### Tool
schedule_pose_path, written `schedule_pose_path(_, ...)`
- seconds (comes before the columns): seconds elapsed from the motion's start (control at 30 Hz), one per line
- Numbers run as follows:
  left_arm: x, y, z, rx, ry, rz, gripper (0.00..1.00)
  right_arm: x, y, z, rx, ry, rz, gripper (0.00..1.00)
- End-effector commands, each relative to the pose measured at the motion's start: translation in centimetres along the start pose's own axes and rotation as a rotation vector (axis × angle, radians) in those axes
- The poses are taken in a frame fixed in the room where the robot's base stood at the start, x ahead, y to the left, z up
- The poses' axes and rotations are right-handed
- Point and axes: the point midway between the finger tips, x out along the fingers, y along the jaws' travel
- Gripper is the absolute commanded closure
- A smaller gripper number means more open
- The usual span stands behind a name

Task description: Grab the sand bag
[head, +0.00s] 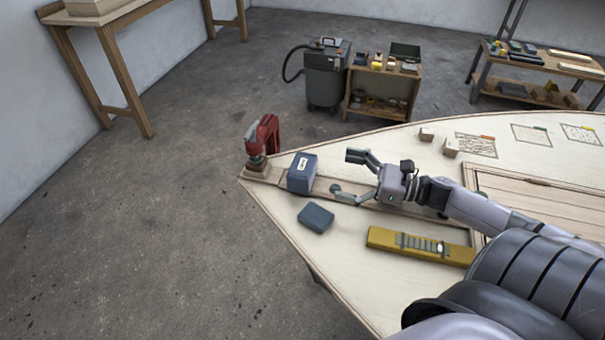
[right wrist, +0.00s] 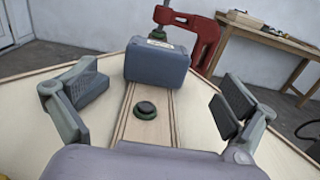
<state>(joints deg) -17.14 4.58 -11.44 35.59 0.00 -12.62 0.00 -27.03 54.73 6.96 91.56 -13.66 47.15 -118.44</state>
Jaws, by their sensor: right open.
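The sand bag (head: 301,174) looks like a blue-grey padded block with a white label. It sits on the wooden strip near the pointed end of the plywood hull (head: 350,240). It also shows ahead in the right wrist view (right wrist: 157,64). My right gripper (head: 350,177) is open and empty, a short way to the right of the bag in the head view. In the right wrist view its fingers (right wrist: 157,100) are spread to either side, with the bag beyond them and not touched. My left gripper is not in view.
A red clamp (head: 268,137) stands just behind the bag at the hull's tip. A small green-and-black round knob (right wrist: 146,109) lies on the strip between gripper and bag. A dark blue-grey block (head: 316,218) and a yellow level (head: 420,245) lie nearer on the hull.

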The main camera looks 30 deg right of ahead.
Motion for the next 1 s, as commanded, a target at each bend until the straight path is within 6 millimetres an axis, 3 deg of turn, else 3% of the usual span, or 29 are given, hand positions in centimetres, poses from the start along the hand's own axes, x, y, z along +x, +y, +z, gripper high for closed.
schedule_pose_path(0.13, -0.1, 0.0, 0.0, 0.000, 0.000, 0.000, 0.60, 2.0, -0.1, 0.1, -0.002, -0.001, 0.000, 0.00)
schedule_pose_path(0.43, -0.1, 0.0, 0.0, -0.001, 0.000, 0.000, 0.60, 3.3, 0.0, 0.0, -0.001, 0.000, -0.001, 0.00)
schedule_pose_path(0.73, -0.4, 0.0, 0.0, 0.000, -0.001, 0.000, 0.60, 7.2, -0.1, 0.1, -0.002, -0.001, -0.001, 0.00)
schedule_pose_path(1.0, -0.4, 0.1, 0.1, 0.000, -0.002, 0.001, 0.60, 8.0, 0.0, -0.1, -0.001, 0.003, -0.001, 0.00)
